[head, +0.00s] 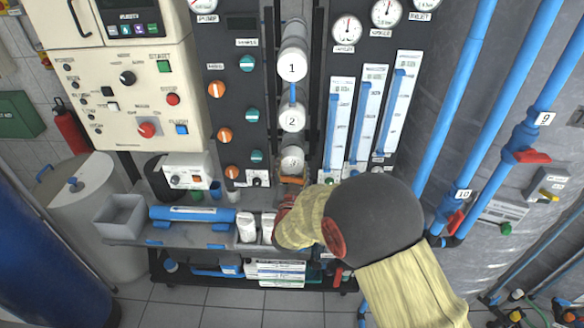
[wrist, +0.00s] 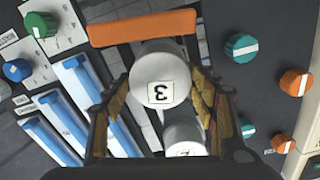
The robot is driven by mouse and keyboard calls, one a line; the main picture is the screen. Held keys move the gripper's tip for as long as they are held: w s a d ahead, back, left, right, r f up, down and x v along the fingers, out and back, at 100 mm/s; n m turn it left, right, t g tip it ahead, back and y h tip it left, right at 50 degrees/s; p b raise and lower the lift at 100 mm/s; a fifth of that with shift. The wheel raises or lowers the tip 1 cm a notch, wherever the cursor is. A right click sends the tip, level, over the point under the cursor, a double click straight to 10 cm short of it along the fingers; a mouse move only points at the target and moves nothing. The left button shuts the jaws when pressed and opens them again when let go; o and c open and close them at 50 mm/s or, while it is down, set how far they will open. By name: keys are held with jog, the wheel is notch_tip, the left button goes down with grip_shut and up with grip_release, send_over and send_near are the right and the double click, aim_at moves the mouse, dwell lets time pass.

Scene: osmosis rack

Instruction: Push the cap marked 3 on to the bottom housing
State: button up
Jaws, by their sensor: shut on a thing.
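The white round cap marked 3 (wrist: 160,85) is in the middle of the wrist view, its number upside down. In the head view my arm reaches up to the cap from below right.
An orange bar (wrist: 143,28) lies beside the cap. Blue flow tubes (head: 336,125) stand to the right of the column, and teal and orange knobs (head: 224,135) to its left. A shelf (head: 130,235) with a grey bin (head: 119,215) is below.

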jog(key=shift+w, duration=0.55)
jog(key=o, duration=1.2)
jog(key=shift+o, duration=0.3)
